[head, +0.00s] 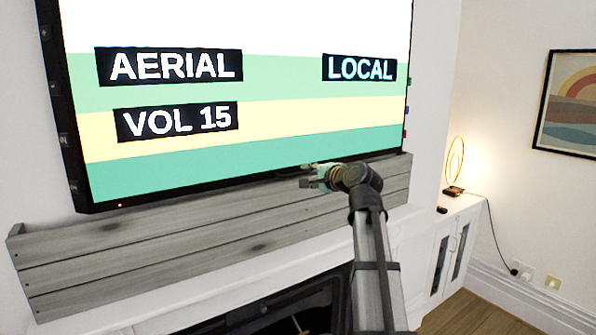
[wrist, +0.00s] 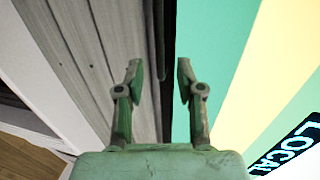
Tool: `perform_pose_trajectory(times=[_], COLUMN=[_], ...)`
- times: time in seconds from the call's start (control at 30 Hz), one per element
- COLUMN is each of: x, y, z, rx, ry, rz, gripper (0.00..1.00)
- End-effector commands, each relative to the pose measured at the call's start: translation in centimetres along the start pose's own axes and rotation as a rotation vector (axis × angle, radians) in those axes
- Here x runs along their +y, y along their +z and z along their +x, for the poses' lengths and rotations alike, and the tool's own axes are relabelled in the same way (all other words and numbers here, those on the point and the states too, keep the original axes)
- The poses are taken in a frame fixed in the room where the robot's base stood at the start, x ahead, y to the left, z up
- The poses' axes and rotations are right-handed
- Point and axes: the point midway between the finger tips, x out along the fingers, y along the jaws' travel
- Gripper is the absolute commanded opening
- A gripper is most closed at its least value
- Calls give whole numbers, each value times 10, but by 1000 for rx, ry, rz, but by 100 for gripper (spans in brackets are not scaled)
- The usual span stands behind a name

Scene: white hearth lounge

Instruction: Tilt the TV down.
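The TV (head: 260,75) is a large black-framed screen above the mantel, lit with green, yellow and white bands and the words AERIAL, VOL 15 and LOCAL. Its screen also fills the right of the wrist view (wrist: 225,45). My gripper (head: 308,176) is at the TV's bottom edge, in front of the grey wooden box. In the wrist view my gripper (wrist: 158,75) has its two fingers apart, with the TV's dark lower edge running between them. I cannot tell whether either finger touches it.
A grey plank box (head: 130,245) sits on the white mantel right below the TV, leaving a narrow gap. A dark fireplace opening (head: 290,310) lies below. A white cabinet (head: 450,245) with a lit ring lamp (head: 455,165) stands at the right.

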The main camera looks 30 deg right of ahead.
Motion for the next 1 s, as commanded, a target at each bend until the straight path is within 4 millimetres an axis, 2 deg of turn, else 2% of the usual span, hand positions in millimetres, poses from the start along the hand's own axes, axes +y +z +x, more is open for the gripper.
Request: perform_pose_trajectory(times=[0.1, 0.33, 0.5, 0.8, 0.87, 0.9, 1.0], x=[-3, -2, -1, 0, 0, 0, 0], y=[0, 0, 0, 0, 0, 0, 0], z=[24, 54, 62, 64, 63, 63, 63], rx=[-2, -1, 0, 1, 1, 1, 1], ry=[2, 2, 0, 0, 0, 0, 0], rz=[1, 0, -1, -1, -1, -1, -1], gripper=[37, 37, 37, 37, 16, 2, 0])
